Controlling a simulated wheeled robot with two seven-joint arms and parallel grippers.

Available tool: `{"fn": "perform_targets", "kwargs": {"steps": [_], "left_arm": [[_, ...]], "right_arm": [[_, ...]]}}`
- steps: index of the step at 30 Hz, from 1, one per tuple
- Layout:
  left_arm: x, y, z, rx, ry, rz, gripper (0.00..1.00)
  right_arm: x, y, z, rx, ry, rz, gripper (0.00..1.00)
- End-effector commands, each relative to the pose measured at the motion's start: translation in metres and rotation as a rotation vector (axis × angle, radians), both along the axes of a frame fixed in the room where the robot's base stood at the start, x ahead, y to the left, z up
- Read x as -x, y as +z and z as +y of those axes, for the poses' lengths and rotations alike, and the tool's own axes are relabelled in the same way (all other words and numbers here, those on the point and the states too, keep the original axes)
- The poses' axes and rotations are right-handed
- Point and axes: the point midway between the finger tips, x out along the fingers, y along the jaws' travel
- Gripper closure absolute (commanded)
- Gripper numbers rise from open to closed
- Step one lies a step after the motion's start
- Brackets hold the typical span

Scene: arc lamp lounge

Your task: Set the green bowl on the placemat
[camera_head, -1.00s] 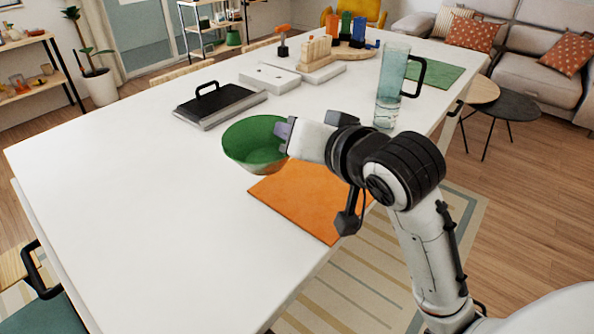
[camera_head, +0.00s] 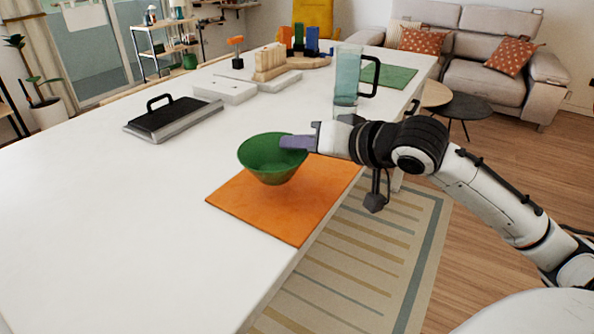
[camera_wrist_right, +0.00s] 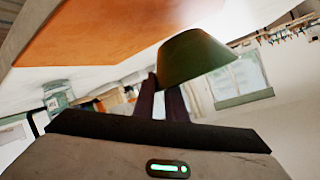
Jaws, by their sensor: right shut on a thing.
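The green bowl (camera_head: 268,166) is in the head view, upright and over the far part of the orange placemat (camera_head: 285,214). It seems to be held a little above the mat; its exact clearance is hard to tell. My right gripper (camera_head: 292,142) is shut on the bowl's right rim. In the right wrist view the bowl (camera_wrist_right: 196,58) shows beyond the fingers (camera_wrist_right: 163,95), with the placemat (camera_wrist_right: 100,30) at the upper left. My left gripper is out of view.
A clear pitcher (camera_head: 346,80) with a black handle stands behind my right wrist. A black-lidded tray (camera_head: 172,117), white blocks (camera_head: 225,89) and a green mat (camera_head: 388,77) lie farther back. The white table's (camera_head: 90,220) left and near parts are clear.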

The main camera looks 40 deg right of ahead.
Motion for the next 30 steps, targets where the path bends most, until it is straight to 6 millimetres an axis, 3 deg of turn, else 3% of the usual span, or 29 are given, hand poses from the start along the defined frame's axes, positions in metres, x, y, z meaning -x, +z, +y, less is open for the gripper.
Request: {"fn": "perform_targets", "kwargs": {"steps": [12, 18, 19, 22, 30], "left_arm": [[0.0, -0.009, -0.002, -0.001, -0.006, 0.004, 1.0], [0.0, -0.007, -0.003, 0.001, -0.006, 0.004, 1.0], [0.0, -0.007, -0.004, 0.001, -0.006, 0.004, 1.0], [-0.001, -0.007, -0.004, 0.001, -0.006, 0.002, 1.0], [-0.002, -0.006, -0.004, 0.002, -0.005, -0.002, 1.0]], "right_arm": [[0.0, -0.046, 0.0, 0.0, -0.001, -0.002, 1.0], [0.0, -0.046, 0.0, 0.002, 0.0, -0.003, 1.0], [0.0, -0.047, 0.0, 0.002, 0.0, 0.0, 0.86], [0.0, -0.047, 0.0, 0.002, 0.0, 0.0, 0.69], [0.0, -0.046, 0.0, 0.002, 0.0, -0.001, 0.69]]}}
